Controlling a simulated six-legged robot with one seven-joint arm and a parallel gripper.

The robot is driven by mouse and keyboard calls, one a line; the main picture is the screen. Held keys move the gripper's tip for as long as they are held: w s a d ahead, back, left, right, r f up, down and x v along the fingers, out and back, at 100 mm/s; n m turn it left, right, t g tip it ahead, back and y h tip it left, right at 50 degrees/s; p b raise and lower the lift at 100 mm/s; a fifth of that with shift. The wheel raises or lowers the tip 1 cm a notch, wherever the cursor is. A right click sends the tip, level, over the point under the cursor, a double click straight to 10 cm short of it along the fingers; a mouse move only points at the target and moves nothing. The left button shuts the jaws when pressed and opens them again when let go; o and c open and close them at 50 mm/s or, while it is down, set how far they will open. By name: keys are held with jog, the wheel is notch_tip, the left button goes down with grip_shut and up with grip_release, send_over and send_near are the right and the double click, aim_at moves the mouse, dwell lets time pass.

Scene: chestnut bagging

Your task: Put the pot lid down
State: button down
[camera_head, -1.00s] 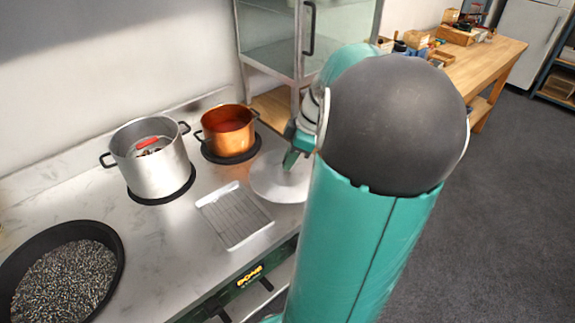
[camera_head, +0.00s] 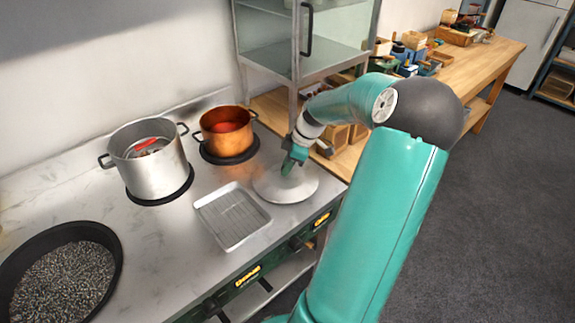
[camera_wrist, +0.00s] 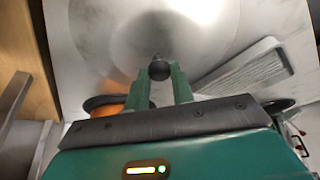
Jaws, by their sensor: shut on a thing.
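The pot lid (camera_head: 290,187) is a round, silver metal disc at the right end of the steel stove top, right of the wire-rack tray. In the head view it looks flat and at or very near the surface; I cannot tell whether it touches. My gripper (camera_head: 288,168) is above its middle, pointing down. In the wrist view the lid (camera_wrist: 110,40) fills the upper middle, and my gripper (camera_wrist: 159,72) is shut on its dark round knob (camera_wrist: 159,68).
A steel pot (camera_head: 152,172) with a red-handled thing inside and a copper pot (camera_head: 226,140) stand on burners. A rack tray (camera_head: 232,222) lies close left of the lid. A dark pan (camera_head: 110,262) of pellets is front left. A glass cabinet (camera_head: 292,75) stands behind.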

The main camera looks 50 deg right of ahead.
jog(key=shift+f, duration=0.25)
jog(key=c, duration=1.2)
grip_release()
jog(key=v, duration=1.2)
jog(key=w+a+r+m+g+h, duration=0.15)
jog(key=w+a, duration=0.25)
jog(key=a, duration=0.7)
jog(key=w+a+r+m+g+h, duration=0.1)
jog(key=w+a+r+h, duration=0.15)
jog(key=a, duration=0.85)
jog(key=s+a+r+m+t, duration=0.1)
jog(key=s+a, duration=0.2)
jog(key=a, duration=0.4)
jog(key=s+a+r+m+t+y, duration=0.1)
jog(key=s+a+t, duration=0.1)
jog(key=a, duration=0.6)
jog(key=s+a+r+m+t, duration=0.1)
jog(key=s+a+m, duration=0.1)
jog(key=s+a, duration=0.2)
jog(key=shift+s+a+r, duration=0.1)
jog(key=shift+s+a, duration=0.05)
jog(key=shift+a, duration=0.7)
jog(key=shift+s+a, duration=0.15)
jog(key=shift+a, duration=0.7)
